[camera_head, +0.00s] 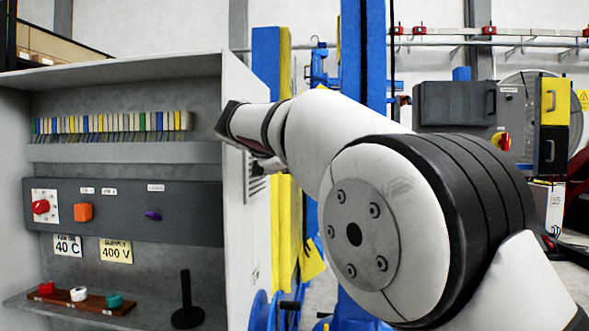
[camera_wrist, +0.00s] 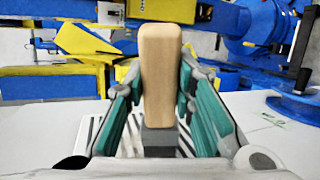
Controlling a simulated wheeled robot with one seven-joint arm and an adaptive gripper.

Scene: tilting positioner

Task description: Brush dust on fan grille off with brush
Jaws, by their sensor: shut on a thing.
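In the wrist view my gripper (camera_wrist: 160,95) is shut on the brush (camera_wrist: 160,62), whose pale wooden handle stands between the green-padded fingers. A dark grey part of the brush shows below the handle, in front of the fan grille. The fan grille (camera_wrist: 187,142) shows as dark slots in a pale panel on both sides of the brush. In the head view part of the fan grille (camera_head: 257,180) shows on the cabinet's right side wall, below my arm. My gripper and the brush cannot be made out there. I cannot tell whether the bristles touch the slots. No dust can be made out.
The open grey cabinet (camera_head: 110,66) fills the left of the head view. Its lower shelf (camera_head: 150,318) holds red, white and green knobs and a black post (camera_head: 186,290). Blue and yellow machinery (camera_head: 366,60) stands behind my arm. A dark control box (camera_head: 455,103) is at right.

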